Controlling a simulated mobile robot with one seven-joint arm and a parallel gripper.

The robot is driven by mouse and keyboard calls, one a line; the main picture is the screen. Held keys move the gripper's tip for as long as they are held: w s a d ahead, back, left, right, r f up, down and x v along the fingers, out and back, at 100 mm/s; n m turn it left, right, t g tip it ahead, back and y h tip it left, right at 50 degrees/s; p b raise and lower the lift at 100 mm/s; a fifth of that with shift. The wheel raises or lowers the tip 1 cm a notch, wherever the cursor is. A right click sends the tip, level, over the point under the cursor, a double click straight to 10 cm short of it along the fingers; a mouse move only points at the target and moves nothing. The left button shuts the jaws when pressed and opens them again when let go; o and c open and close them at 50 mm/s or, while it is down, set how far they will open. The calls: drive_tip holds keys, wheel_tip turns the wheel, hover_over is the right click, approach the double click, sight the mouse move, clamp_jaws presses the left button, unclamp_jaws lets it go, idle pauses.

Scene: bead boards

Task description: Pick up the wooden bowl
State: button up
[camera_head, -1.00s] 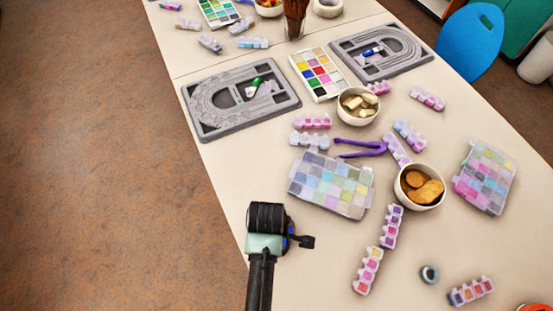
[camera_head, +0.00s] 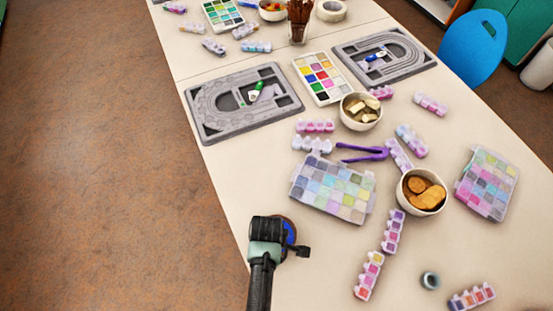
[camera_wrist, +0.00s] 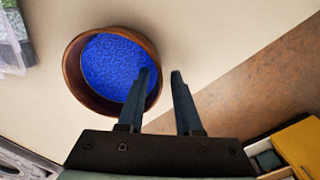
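The wooden bowl (camera_wrist: 154,56) is brown and round and holds bright blue beads (camera_wrist: 112,66). It stands on the pale table, left of centre in the wrist view. My gripper (camera_wrist: 160,74) is open, with its two dark fingers apart. The left finger overlaps the bowl's right side in the picture; the right finger is outside it over bare table. I cannot tell whether a finger touches the bowl. In the head view, the bowl (camera_head: 291,228) is mostly hidden behind my gripper (camera_head: 272,238), near the table's left edge.
A bead organiser box (camera_head: 334,188) lies just beyond the gripper. A white bowl of brown pieces (camera_head: 422,192) and bead strips (camera_head: 368,276) are to the right. Purple pliers (camera_head: 362,153) and grey bead boards (camera_head: 243,101) lie farther back. Bare table lies right of the gripper.

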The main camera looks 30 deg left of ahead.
clamp_jaws()
drive_tip(key=shift+s, duration=0.15)
idle(1.0)
